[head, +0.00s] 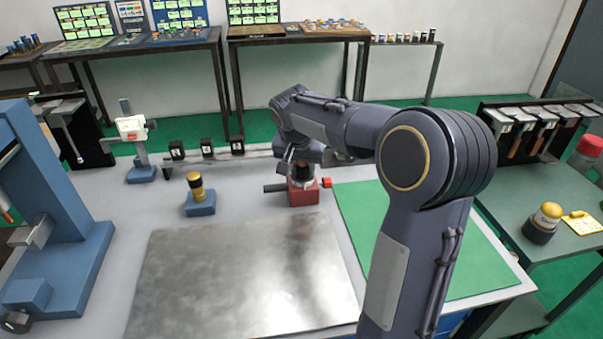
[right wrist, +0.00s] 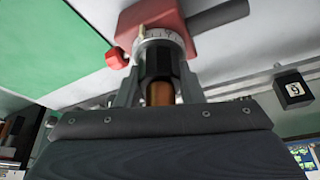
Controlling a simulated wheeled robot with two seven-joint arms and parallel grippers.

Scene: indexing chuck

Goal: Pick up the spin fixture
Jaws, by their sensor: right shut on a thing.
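The spin fixture (head: 303,196) has a red body, a dark bar out to its left and a red knob on its right. It is near the back middle of the grey table in the head view. In the right wrist view the fixture (right wrist: 160,18) shows a white graduated ring, a black collar and a copper-coloured core. My right gripper (head: 303,170) reaches it from above. Its fingers (right wrist: 158,88) are shut on either side of the black collar. I cannot tell whether the base touches the table. My left gripper is not in view.
A bare metal plate (head: 245,275) lies in front, with a green mat (head: 355,215) to the right. A blue block with a yellow-black piece (head: 200,200) stands left of the fixture. Small black blocks (head: 207,148) line the back. A blue machine (head: 50,200) stands far left.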

